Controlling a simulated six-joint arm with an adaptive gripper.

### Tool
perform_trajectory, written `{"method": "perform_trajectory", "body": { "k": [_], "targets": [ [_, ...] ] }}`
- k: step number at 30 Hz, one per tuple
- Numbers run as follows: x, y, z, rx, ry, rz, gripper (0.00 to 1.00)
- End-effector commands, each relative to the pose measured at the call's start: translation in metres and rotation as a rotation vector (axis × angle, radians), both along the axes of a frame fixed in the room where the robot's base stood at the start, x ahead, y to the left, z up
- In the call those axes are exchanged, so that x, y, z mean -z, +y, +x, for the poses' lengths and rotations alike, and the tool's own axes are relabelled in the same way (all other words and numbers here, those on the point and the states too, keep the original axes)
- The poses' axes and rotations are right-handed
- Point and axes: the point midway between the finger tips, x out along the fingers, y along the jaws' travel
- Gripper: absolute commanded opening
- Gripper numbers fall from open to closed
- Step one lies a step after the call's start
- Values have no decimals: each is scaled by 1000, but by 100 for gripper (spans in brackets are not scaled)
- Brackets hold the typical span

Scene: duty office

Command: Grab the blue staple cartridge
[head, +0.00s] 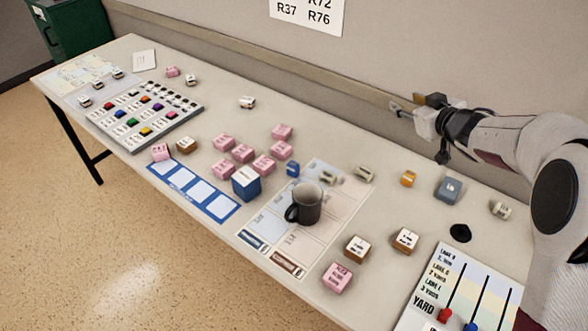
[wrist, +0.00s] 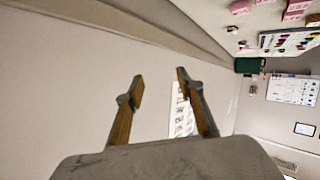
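A small blue block (head: 292,169) lies on the table, just behind the dark mug (head: 307,203); it may be the blue staple cartridge, but it is too small to tell. A larger blue box with a white top (head: 246,183) stands to its left, and a grey-blue box (head: 448,188) sits at the right. My gripper (head: 405,106) is raised near the back wall, well away from these blue things. In the wrist view my gripper (wrist: 160,76) has its two fingers apart with nothing between them.
Several pink blocks (head: 243,153) crowd left of the small blue block. The mug stands on a printed mat (head: 270,224). A button panel (head: 147,113) lies at the left, a slider board (head: 470,290) at the front right. The back-middle table is fairly clear.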

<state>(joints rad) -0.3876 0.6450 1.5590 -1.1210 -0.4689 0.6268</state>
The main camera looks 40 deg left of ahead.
Motion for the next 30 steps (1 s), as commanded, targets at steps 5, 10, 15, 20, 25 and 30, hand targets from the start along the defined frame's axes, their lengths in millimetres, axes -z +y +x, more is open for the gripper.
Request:
{"method": "perform_trajectory", "body": {
  "k": [5, 10, 15, 20, 25, 30],
  "targets": [
    [41, 46, -14, -131, 26, 17, 38],
    [79, 84, -34, -257, 59, 34, 38],
    [119, 117, -62, -383, 103, 48, 38],
    [159, 143, -93, -504, 155, 59, 38],
    [194, 162, -125, -610, 206, 67, 38],
    [212, 169, -143, -667, 238, 70, 38]
  ]
}}
